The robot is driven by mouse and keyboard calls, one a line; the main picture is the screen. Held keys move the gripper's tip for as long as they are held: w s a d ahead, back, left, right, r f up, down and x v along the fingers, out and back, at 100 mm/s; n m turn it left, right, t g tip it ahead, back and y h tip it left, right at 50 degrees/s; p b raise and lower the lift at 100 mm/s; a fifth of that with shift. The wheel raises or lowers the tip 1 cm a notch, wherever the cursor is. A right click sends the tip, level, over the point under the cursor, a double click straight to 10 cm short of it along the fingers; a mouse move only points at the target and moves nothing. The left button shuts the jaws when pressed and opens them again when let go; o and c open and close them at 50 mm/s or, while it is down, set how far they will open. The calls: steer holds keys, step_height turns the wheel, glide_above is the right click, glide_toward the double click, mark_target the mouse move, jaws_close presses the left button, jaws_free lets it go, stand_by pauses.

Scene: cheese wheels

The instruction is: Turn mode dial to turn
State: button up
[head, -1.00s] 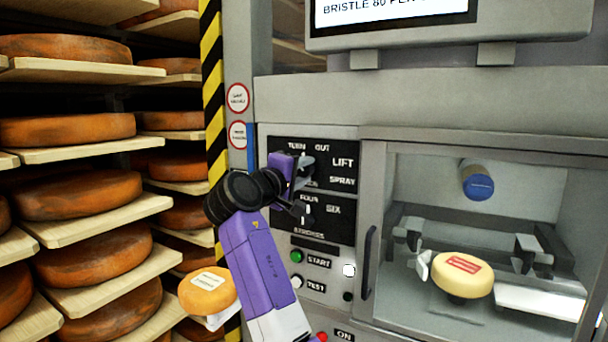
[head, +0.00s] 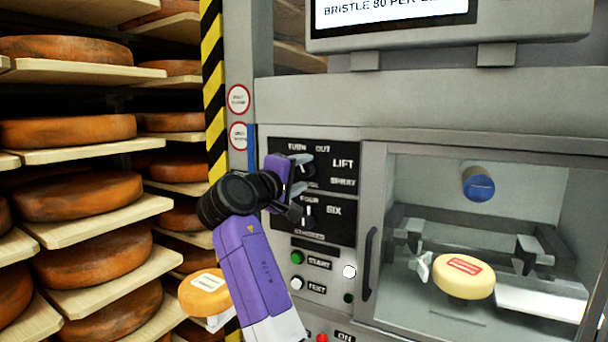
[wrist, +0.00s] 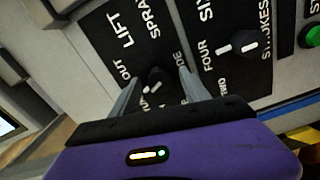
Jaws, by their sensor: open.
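The mode dial (wrist: 154,82) is a black knob with a white pointer mark on the upper black panel, ringed by TURN, OUT, LIFT and SPRAY labels. In the wrist view its pointer end lies toward the partly hidden TURN label. My gripper (wrist: 155,75) is open, with one finger on each side of the dial; I cannot tell if they touch it.
The strokes dial (wrist: 240,44) sits beside the mode dial. Below are a green START button (head: 297,257) and a TEST button (head: 297,283). A door handle (head: 369,262) stands right of the panel. A cheese wheel (head: 464,277) sits inside the machine. Cheese shelves (head: 95,205) stand at left.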

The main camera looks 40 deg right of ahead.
steer(key=b+v, duration=0.1)
steer(key=v, duration=0.5)
steer(key=shift+a, duration=0.2)
